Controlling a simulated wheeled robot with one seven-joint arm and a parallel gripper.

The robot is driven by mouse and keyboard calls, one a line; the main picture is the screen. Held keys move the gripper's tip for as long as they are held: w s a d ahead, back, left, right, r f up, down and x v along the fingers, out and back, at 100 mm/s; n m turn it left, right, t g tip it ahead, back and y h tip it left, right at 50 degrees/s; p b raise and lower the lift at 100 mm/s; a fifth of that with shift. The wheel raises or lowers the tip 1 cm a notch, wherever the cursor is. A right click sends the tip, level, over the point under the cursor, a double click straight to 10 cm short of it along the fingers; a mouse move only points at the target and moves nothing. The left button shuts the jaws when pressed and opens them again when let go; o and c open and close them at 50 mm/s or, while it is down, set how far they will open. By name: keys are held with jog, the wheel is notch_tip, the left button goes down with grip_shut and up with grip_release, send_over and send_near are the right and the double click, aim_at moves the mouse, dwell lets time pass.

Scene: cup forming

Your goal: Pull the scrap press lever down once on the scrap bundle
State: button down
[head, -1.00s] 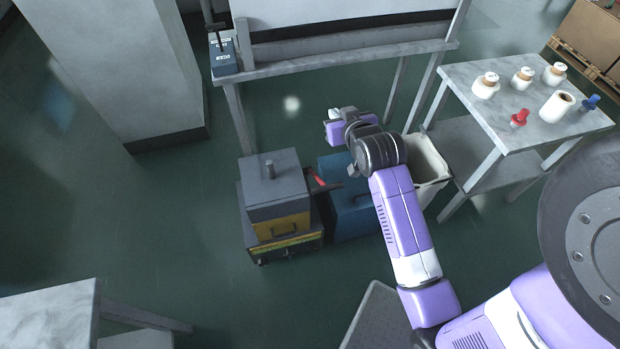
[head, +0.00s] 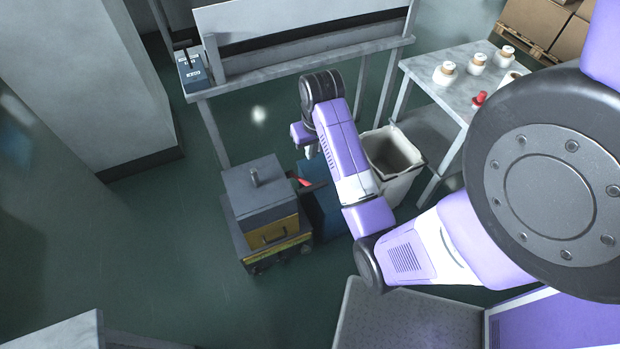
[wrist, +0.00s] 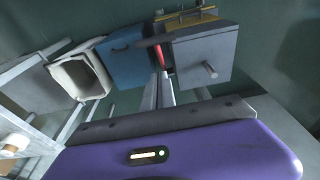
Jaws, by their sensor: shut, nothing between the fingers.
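The scrap press, a grey box (head: 262,190) with a yellow front, stands on the floor. Its lever with a red grip (head: 305,182) sticks out on the right side; the red also shows in the wrist view (wrist: 167,56). My gripper (wrist: 160,80) is shut and empty, with its fingertips just beside the red grip in the picture; I cannot tell whether they touch it. In the head view my arm hides the fingertips, and only the purple hand shows above and behind the lever. I cannot make out a scrap bundle; the press's inside is hidden.
A blue box (wrist: 125,58) stands right beside the press. A pale open bin (head: 393,160) is further right, near a table (head: 440,87) with several jars. A bench (head: 300,65) stands behind. The floor left of the press is clear.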

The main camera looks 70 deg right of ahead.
jog(key=shift+f, duration=0.1)
send_over(311, 184)
jog(key=f, duration=0.6)
jog(key=w+f, duration=0.1)
jog(key=f, duration=0.2)
jog(key=shift+d+f, duration=0.15)
jog(key=shift+d, duration=0.2)
jog(key=f, duration=0.1)
jog(key=s+a+f, duration=0.1)
jog(key=shift+s+a+f+p, duration=0.1)
jog(key=shift+a+f+p, duration=0.05)
jog(key=shift+f+p, duration=0.2)
jog(key=shift+s+a+f, duration=0.15)
jog(key=shift+f, duration=0.3)
jog(key=shift+f, duration=0.1)
